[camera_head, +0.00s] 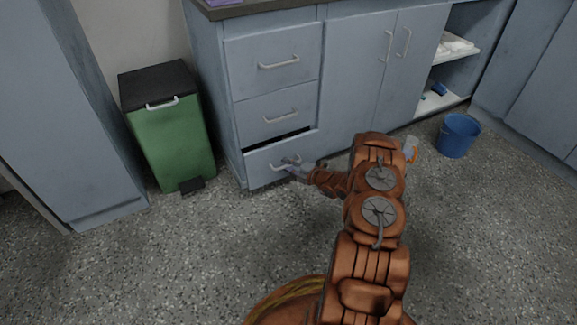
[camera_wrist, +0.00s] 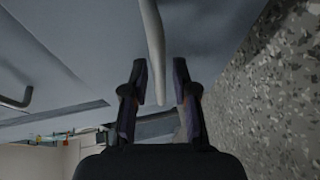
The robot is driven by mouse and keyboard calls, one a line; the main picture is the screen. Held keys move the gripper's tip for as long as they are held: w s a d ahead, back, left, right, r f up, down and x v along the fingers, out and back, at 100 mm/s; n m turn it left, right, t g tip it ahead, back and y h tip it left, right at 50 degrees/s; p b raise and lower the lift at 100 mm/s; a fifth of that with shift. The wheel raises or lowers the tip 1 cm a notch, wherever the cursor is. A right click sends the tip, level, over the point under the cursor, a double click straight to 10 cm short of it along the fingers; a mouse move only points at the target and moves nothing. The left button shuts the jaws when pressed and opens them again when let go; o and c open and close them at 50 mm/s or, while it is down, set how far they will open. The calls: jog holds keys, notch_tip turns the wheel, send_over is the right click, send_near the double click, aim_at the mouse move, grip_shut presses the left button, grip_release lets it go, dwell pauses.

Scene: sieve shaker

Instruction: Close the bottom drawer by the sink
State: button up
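The bottom drawer (camera_head: 262,167) of the blue-grey cabinet is partly open, with a dark gap showing above its front. Its pale bar handle (camera_head: 287,163) is at my gripper (camera_head: 293,169), which reaches it from the right, low near the floor. In the wrist view, the handle (camera_wrist: 152,40) runs down between the two dark fingers of my gripper (camera_wrist: 160,85). The fingers stand apart, with space visible on both sides of the handle. The two drawers above, the middle (camera_head: 277,115) and the top (camera_head: 273,62), are shut.
A green bin (camera_head: 175,140) with a dark lid stands left of the drawers. A blue bucket (camera_head: 457,137) stands on the floor at right, near open shelves (camera_head: 440,103). The speckled floor (camera_head: 200,260) in front is clear.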

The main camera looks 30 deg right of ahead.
grip_shut()
dwell(0.4)
